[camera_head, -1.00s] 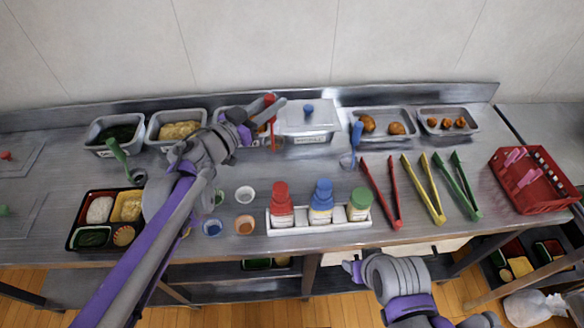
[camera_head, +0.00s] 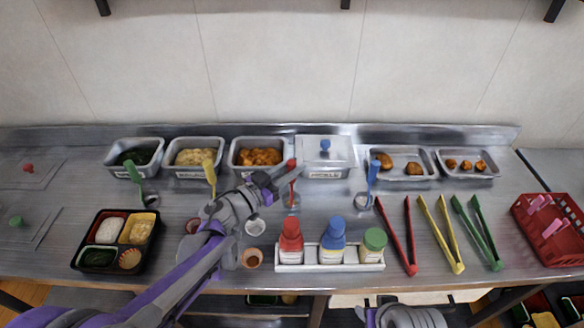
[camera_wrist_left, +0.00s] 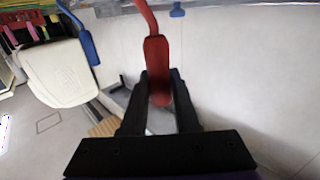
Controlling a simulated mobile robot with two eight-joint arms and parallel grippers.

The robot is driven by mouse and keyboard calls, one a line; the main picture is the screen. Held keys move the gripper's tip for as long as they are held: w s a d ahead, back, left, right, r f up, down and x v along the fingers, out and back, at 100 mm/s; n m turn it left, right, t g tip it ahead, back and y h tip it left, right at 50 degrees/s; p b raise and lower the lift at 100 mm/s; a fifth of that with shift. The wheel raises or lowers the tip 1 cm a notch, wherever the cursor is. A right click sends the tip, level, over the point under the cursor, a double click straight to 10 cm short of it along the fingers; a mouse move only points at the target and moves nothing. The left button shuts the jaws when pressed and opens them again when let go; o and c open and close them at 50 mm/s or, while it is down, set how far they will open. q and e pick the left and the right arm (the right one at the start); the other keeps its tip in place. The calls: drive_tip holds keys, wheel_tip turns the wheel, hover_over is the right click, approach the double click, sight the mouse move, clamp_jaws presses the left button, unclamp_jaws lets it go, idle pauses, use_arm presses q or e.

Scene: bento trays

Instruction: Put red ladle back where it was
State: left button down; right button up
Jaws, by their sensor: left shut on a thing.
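The red ladle (camera_head: 291,183) has its red handle up and its bowl (camera_head: 292,201) low over the steel counter, in front of the row of food pans. Whether the bowl touches the counter I cannot tell. My left gripper (camera_head: 284,171) is shut on the ladle's handle. In the left wrist view the red handle (camera_wrist_left: 158,65) sits between the two black fingers (camera_wrist_left: 160,100); the bowl is out of that view. My right gripper (camera_head: 368,314) shows only partly at the bottom edge, away from the ladle, and its jaws are unclear.
The orange food pan (camera_head: 232,166) and lidded pan (camera_head: 350,163) stand behind. The yellow ladle (camera_head: 209,172) is left, the blue ladle (camera_head: 371,178) right. A bottle rack (camera_head: 330,268) and small cups (camera_head: 252,258) are in front. Tongs (camera_head: 405,240) lie farther right.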

use_arm(q)
drive_tip(key=shift+f, duration=0.2)
drive_tip(key=c, duration=0.7)
unclamp_jaws()
drive_tip(key=shift+r, duration=0.1)
drive_tip(key=shift+r, duration=0.1)
